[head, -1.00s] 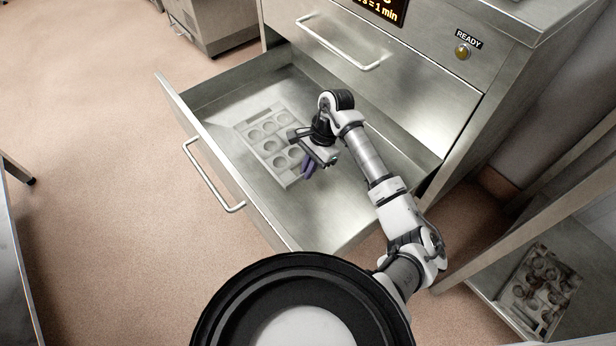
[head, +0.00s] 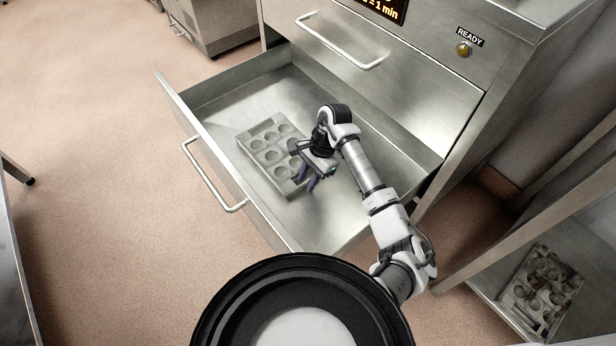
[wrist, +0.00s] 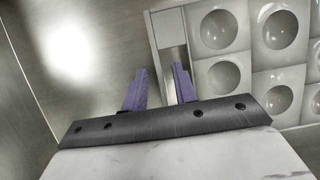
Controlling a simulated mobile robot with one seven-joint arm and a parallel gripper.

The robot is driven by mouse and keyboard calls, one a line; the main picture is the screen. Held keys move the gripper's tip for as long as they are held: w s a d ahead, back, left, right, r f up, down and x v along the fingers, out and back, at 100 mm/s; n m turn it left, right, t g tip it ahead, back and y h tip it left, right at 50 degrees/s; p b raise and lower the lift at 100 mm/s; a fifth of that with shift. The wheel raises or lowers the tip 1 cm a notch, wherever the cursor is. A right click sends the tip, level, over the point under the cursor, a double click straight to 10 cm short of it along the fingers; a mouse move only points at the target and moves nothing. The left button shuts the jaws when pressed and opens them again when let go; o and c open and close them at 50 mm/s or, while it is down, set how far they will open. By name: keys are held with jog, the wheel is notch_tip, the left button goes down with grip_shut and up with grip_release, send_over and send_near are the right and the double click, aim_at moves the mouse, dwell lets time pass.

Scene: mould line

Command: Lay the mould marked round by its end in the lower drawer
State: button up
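The lower drawer (head: 350,215) is pulled open in the head view. A pale grey mould (head: 262,162) with several round cups lies inside it, towards the drawer's front. My gripper (head: 306,183) is at the mould's right side, low in the drawer, with its purple fingers spread. In the wrist view, my gripper (wrist: 160,72) shows a clear gap between its fingers. The mould (wrist: 248,58) is to the right there, its plain edge close to the right finger. A small blank rectangle shows near that edge. I cannot read any marking on the mould.
The closed upper drawer (head: 345,50) overhangs the back of the open one. The drawer's side wall (wrist: 30,85) is at the left in the wrist view. Another mould (head: 540,290) lies on a shelf at lower right. The drawer floor right of my gripper is bare.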

jog(key=shift+r, duration=0.1)
jog(key=shift+r+p, duration=0.2)
jog(key=shift+p, duration=0.1)
jog(key=v, duration=1.1)
jog(key=shift+w+d+r, duration=0.2)
jog(key=shift+r, duration=0.1)
dwell(0.7)
